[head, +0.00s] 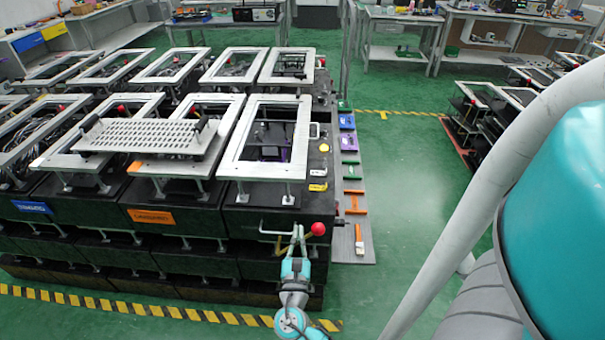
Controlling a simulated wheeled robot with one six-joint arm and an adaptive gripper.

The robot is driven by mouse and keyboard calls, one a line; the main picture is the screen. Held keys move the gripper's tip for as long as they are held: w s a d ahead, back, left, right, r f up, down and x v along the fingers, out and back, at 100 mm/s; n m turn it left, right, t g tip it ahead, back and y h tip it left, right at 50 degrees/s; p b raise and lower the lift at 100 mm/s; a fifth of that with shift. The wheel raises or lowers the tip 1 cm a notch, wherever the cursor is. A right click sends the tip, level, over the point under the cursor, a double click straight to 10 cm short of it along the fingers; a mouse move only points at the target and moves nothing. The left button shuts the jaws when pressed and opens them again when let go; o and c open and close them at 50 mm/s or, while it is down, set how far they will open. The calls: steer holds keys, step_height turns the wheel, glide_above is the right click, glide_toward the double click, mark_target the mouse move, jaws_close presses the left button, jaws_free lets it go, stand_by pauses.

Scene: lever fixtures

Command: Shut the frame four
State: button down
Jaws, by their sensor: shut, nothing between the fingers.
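Several white rectangular frames stand on posts over a large black bench; I cannot tell which is frame four. The closest one on the right (238,160) lies flat above dark equipment. Below it, on the front face of the bench, are a white bar handle (275,233) and a lever with a red ball knob (318,229). My gripper (298,232) points up at this front face, just left of the red knob and by the handle's right end. It is shut and looks empty. I cannot tell whether it touches the handle or lever.
A perforated white plate (150,136) lies across the frames at left. A grey strip with coloured handles (352,240) runs along the bench's right side. Yellow-black tape (185,313) marks the floor in front. Green floor (415,190) is open to the right.

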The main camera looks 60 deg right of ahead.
mark_target(303, 168)
steer(key=x, duration=2)
steer(key=shift+r, duration=0.4)
steer(key=shift+d+r, duration=0.1)
steer(key=shift+r, duration=0.8)
steer(key=shift+f, duration=0.1)
